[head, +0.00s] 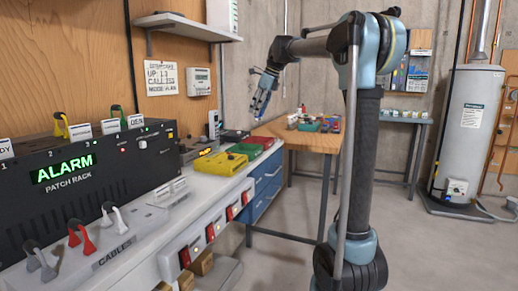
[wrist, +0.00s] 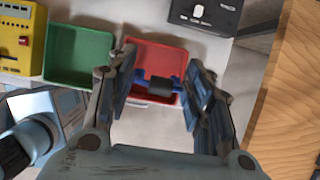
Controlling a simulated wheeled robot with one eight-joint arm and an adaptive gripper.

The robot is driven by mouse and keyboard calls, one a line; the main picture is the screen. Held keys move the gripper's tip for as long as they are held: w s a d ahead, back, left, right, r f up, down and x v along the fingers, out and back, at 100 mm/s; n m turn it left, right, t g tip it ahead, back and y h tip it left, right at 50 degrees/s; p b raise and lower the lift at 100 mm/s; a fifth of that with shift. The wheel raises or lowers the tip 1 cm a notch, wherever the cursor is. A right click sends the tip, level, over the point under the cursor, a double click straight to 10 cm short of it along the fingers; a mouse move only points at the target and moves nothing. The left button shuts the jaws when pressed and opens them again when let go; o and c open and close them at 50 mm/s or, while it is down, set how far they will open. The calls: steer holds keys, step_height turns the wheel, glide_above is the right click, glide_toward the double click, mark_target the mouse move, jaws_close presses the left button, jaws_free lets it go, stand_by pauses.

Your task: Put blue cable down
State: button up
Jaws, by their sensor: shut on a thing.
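My gripper (head: 261,104) is raised in the air above the far end of the bench in the head view. In the wrist view my gripper (wrist: 158,90) has its two fingers spread around a small blue piece with a dark middle (wrist: 160,87), which I take to be the blue cable; it is held between them. Behind it in that view lies a red tray (wrist: 155,51). The red tray (head: 264,141) also shows on the bench in the head view. The cable is too small to make out clearly in the head view.
A green tray (wrist: 78,56) and a yellow box (wrist: 20,45) sit left of the red tray. A dark grey box (wrist: 205,14) is above it in the wrist view. The black patch rack (head: 90,165) reads ALARM. A wooden table (head: 305,138) holds several small items.

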steer(key=shift+f, duration=5)
steer(key=shift+f, duration=0.6)
steer(key=o, duration=0.9)
steer(key=shift+r, duration=0.1)
steer(key=shift+r, duration=0.25)
steer(key=v, duration=1.2)
steer(key=shift+r, duration=0.25)
